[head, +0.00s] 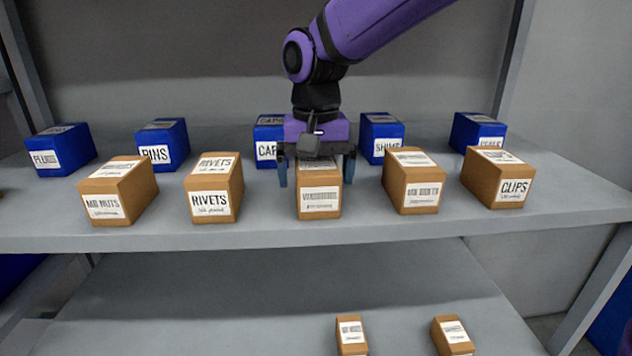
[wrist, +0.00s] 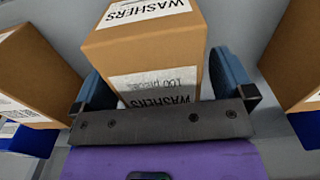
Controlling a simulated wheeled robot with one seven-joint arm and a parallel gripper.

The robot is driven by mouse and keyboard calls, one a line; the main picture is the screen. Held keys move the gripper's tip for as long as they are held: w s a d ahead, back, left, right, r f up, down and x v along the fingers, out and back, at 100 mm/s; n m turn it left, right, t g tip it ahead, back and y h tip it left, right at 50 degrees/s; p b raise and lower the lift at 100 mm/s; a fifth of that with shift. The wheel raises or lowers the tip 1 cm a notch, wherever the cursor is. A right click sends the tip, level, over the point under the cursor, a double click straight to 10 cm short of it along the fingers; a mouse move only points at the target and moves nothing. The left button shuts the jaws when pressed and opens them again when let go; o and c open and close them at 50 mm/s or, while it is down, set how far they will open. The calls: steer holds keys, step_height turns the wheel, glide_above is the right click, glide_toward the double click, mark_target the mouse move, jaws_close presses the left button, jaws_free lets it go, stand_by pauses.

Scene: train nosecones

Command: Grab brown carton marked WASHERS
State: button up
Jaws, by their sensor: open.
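The brown carton marked WASHERS (head: 320,203) stands in the middle of the front row on the upper shelf. Its label is blurred in the head view, but the wrist view shows the word WASHERS on the carton (wrist: 150,50). My gripper (head: 317,175) is above and around this carton, pointing down, with one blue finger on each side. In the wrist view the gripper (wrist: 165,85) has its fingers apart, left and right of the carton. Narrow gaps seem to show beside it; I cannot tell if a finger touches. The carton's top is partly hidden by the gripper.
Brown cartons marked RIVETS (head: 214,188) and one with a blurred label (head: 412,182) stand close on either side. Blue boxes, such as PINS (head: 162,145), stand behind. The CLIPS carton (head: 498,178) is at right. A lower shelf (head: 200,300) holds small cartons.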

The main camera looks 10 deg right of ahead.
steer(key=shift+f, duration=0.95)
steer(key=c, duration=1.2)
steer(key=shift+r, duration=0.1)
